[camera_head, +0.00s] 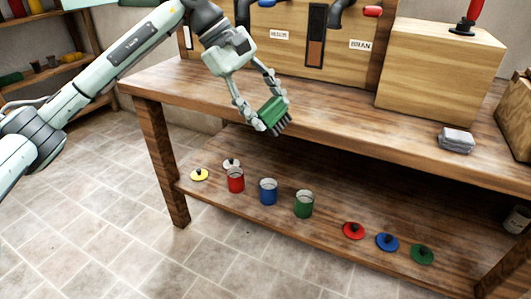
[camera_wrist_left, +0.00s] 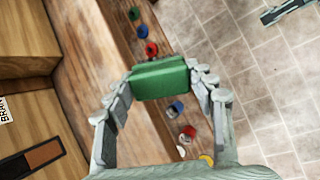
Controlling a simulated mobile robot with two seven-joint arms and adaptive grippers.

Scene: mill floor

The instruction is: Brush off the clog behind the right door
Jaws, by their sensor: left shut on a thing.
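My left gripper (camera_head: 259,109) is shut on a green brush (camera_head: 273,111) with dark bristles pointing down. It holds the brush over the front edge of the table, and the brush also shows between the fingers in the left wrist view (camera_wrist_left: 159,78). A wooden cabinet (camera_head: 305,20) stands at the back of the table, with labels, dark spouts with blue and red ends, and a brown vertical slot panel (camera_head: 316,40). The right label (camera_head: 361,45) reads "BRAN". No clog is visible.
A light wooden box (camera_head: 432,75) with a red-handled lever stands right on the table, with a grey block (camera_head: 456,140) in front. The lower shelf holds red (camera_head: 236,181), blue (camera_head: 268,192) and green (camera_head: 304,204) cups and several coloured lids. The tabletop's middle is clear.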

